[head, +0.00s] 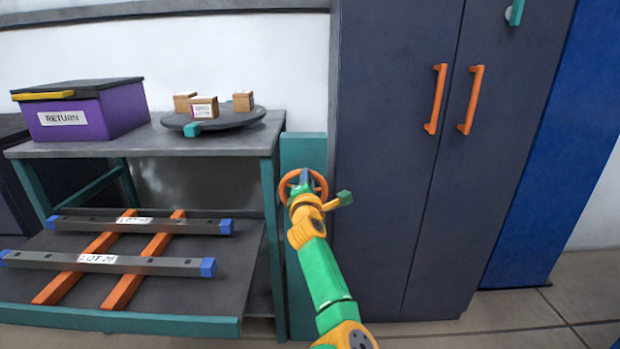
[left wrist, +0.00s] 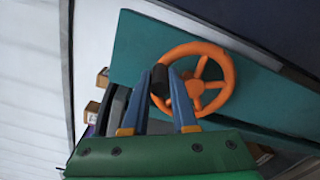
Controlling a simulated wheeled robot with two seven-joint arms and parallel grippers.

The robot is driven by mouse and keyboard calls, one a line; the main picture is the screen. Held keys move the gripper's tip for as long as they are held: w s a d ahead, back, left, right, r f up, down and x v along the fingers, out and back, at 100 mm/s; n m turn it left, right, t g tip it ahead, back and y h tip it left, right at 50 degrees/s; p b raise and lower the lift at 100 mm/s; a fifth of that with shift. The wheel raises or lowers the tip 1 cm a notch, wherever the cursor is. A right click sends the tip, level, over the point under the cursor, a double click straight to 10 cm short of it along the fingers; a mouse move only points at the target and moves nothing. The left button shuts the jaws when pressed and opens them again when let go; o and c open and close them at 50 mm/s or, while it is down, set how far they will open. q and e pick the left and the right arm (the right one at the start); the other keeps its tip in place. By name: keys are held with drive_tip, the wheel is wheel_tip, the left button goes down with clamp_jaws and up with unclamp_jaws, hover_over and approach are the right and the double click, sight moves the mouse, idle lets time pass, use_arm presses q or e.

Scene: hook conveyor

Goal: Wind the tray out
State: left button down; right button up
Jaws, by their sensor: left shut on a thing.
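An orange handwheel (head: 321,181) is on a teal post (head: 303,150) beside the table's right front leg. In the left wrist view the wheel (left wrist: 226,85) shows its spokes and a black knob (left wrist: 160,82) at its rim. My left gripper (head: 304,180) is at the wheel, with its two fingers (left wrist: 163,92) shut on the knob. A dark tray (head: 215,275) with a teal front edge lies low under the table top, left of the post. It carries two orange bars and two grey rails with blue ends and LOT labels. My right gripper is not in view.
The grey table top (head: 140,140) holds a purple RETURN box (head: 95,110) and a round dark turntable (head: 235,121) with several small brown boxes. A tall dark cabinet (head: 400,200) with orange handles stands close to the right of the wheel. Floor at right is clear.

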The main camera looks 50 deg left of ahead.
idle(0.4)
use_arm(q)
drive_tip(key=c, duration=0.7)
unclamp_jaws()
drive_tip(key=shift+s, duration=0.1)
drive_tip(key=v, duration=0.7)
drive_tip(key=shift+p, duration=0.45)
